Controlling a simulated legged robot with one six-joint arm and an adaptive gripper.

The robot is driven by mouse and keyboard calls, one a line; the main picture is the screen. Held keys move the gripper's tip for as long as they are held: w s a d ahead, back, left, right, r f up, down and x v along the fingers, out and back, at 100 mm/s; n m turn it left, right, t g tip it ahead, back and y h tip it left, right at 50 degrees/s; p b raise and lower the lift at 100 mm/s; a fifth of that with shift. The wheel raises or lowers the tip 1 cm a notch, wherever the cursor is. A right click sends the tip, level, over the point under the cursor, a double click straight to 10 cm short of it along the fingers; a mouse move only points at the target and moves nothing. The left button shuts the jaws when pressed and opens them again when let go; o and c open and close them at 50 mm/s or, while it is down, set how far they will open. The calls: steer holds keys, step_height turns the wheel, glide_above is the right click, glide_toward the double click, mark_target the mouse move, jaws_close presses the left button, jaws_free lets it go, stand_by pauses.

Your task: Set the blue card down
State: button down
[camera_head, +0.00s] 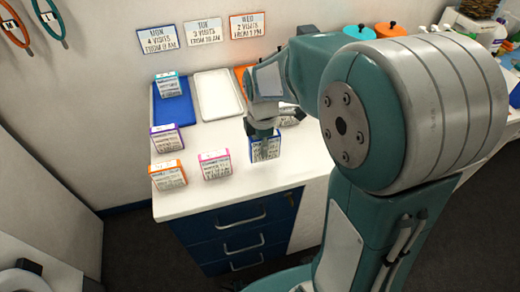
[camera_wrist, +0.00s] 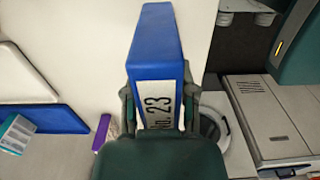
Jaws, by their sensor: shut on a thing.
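The blue card (camera_head: 265,150) is a small upright block with a blue top edge and printed white faces. My gripper (camera_head: 262,128) is shut on it from above, over the front right part of the white counter. In the wrist view the blue card (camera_wrist: 153,45) stands out past the fingers of my gripper (camera_wrist: 160,108), with "23" readable on its label. I cannot tell whether its lower edge touches the counter. My arm hides part of the counter behind it.
A blue tray (camera_head: 174,113) holding a teal-topped card (camera_head: 167,85), a white tray (camera_head: 218,95) and a partly hidden orange tray (camera_head: 239,74) lie at the back. Purple (camera_head: 168,139), orange (camera_head: 167,175) and pink (camera_head: 214,165) cards stand left of my gripper. The wall bears day signs (camera_head: 202,31).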

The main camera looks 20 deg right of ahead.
steer(key=shift+w+f, duration=0.45)
steer(key=shift+f, duration=0.05)
steer(key=shift+w+f, duration=0.15)
steer(key=shift+f, duration=1.6)
steer(key=shift+f, duration=0.1)
steer(key=shift+c, duration=2.1)
jaws_free()
